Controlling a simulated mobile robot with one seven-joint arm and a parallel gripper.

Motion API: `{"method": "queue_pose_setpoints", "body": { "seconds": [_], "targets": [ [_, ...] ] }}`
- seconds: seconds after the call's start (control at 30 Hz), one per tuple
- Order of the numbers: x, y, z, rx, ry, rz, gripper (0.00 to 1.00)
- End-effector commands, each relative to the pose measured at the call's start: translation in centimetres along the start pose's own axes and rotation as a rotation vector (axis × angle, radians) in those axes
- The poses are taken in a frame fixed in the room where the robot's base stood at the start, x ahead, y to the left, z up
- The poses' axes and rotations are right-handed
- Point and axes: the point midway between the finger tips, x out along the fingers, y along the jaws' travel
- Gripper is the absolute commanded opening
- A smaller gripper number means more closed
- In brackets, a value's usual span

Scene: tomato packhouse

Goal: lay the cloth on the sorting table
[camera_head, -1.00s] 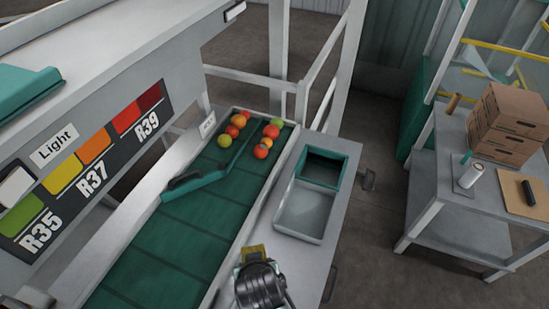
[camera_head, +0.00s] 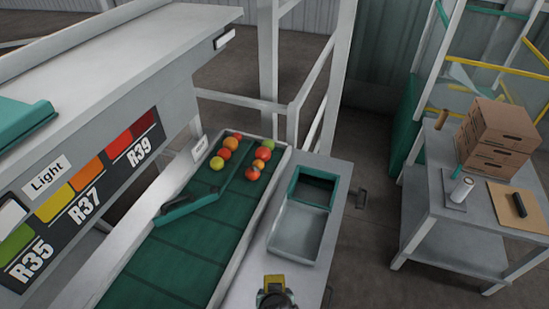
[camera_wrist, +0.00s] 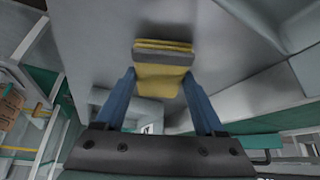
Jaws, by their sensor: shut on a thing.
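My gripper (camera_head: 272,297) is at the bottom edge of the head view, mostly cut off. In the wrist view its two blue fingers (camera_wrist: 161,82) are shut on a folded yellow cloth (camera_wrist: 163,50) with a grey band. The cloth also shows in the head view (camera_head: 288,284), held at the front of my gripper over the grey side top. The sorting table has a green belt (camera_head: 165,268) and this grey side top (camera_head: 247,268). I cannot tell whether the cloth touches the top.
A grey tray (camera_head: 298,233) and a green-rimmed bin (camera_head: 313,187) take up part of the side top. Several tomatoes (camera_head: 252,173) lie at the belt's far end beside a green divider (camera_head: 188,208). A separate table (camera_head: 430,192) with cartons (camera_head: 497,133) stands right.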

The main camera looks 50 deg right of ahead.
Motion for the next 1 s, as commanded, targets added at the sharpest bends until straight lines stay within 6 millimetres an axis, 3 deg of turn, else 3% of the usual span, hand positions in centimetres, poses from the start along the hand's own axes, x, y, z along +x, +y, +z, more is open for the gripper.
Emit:
{"method": "queue_pose_setpoints", "body": {
  "seconds": [0.4,0.43,0.57,1.0],
  "targets": [
    [0.6,0.0,0.3,-0.001,0.001,-0.001,0.18],
    [0.5,0.0,0.2,-0.001,0.001,0.0,0.77],
    [0.4,0.0,0.2,0.0,0.001,0.0,1.0],
    [-0.8,0.0,0.1,-0.001,0.0,0.0,1.0]
  ]
}}
